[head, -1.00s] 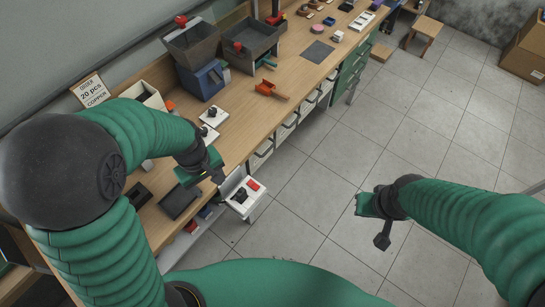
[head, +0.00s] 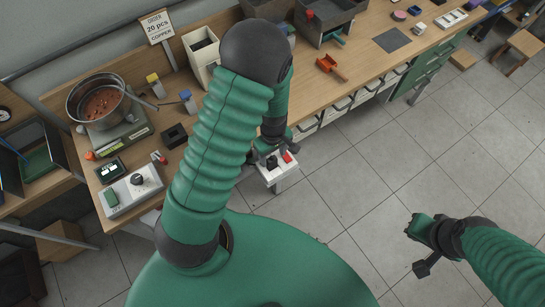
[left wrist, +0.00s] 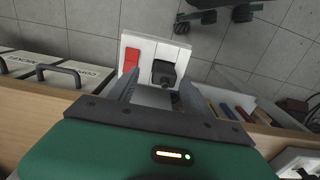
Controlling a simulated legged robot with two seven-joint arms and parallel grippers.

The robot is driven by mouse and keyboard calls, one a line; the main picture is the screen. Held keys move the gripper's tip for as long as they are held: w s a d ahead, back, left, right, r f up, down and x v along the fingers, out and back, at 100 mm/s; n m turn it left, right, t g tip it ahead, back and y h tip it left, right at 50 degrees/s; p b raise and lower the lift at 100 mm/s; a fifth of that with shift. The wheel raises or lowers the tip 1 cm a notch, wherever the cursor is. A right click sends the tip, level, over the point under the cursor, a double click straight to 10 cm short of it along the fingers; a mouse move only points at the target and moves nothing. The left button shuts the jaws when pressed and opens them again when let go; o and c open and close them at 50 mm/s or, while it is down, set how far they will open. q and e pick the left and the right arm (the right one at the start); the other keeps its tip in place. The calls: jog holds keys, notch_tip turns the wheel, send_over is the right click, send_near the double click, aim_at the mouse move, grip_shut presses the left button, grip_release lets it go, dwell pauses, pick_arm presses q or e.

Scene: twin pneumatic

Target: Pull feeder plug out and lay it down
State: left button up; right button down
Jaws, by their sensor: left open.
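A black plug (head: 272,163) stands in a small white box with a red switch (head: 287,157), at the front edge of the bench. In the left wrist view the black plug (left wrist: 164,73) sits in the white panel (left wrist: 178,47), right of the red switch (left wrist: 131,60). My left gripper (head: 272,151) is open just above the box. Its two grey fingers (left wrist: 157,88) point at the plug and stand apart on either side, with nothing held. I cannot tell whether they touch the plug. My right gripper (head: 424,246) hangs over the floor; its jaw opening is unclear.
A scale with a steel pan (head: 97,100) and a grey box with a knob (head: 132,190) are at the bench's left end. The floor (head: 370,190) on the right is clear.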

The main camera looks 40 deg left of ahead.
pick_arm(q)
jog(key=shift+s+f, duration=0.1)
jog(key=shift+f, duration=0.95)
jog(key=shift+a+f, duration=0.45)
jog(key=shift+a, duration=0.45)
jog(key=shift+c, duration=1.6)
jog(key=shift+d+r, duration=0.2)
jog(key=shift+d, duration=0.45)
jog(key=c, duration=0.7)
jog(key=shift+c, duration=1.2)
jog(key=o, duration=0.6)
jog(key=shift+a, duration=0.25)
grip_shut()
pick_arm(e)
jog(key=shift+s+a, duration=0.2)
jog(key=shift+a, duration=0.05)
pick_arm(q)
jog(key=shift+d, duration=0.1)
pick_arm(e)
jog(key=shift+r, duration=0.1)
pick_arm(q)
jog(key=shift+r+p, duration=0.45)
pick_arm(e)
jog(key=shift+w+a+r, duration=0.1)
jog(key=shift+r, duration=0.3)
